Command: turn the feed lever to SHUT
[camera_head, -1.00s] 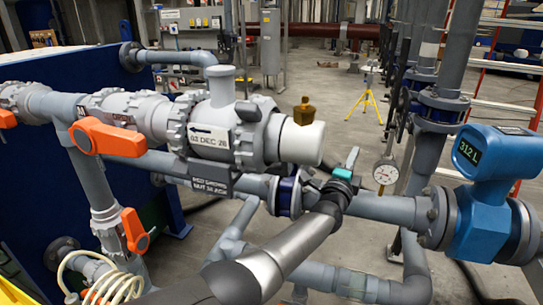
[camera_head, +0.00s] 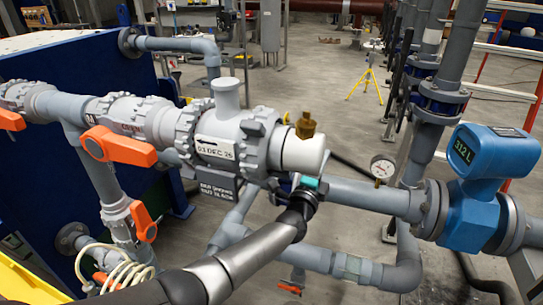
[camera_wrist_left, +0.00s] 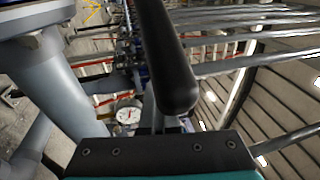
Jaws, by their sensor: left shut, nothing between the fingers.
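In the head view my gripper and arm hide this bar and the fitting there. No SHUT marking is readable. My right gripper is not in view.
Orange valve handles (camera_head: 120,147) (camera_head: 143,222) are at the left. A dial gauge (camera_head: 382,167) and a blue meter reading 312 L (camera_head: 478,190) are to the right. A brass-coloured fitting (camera_head: 305,126) rises above the gripper. Pipes cross below my arm.

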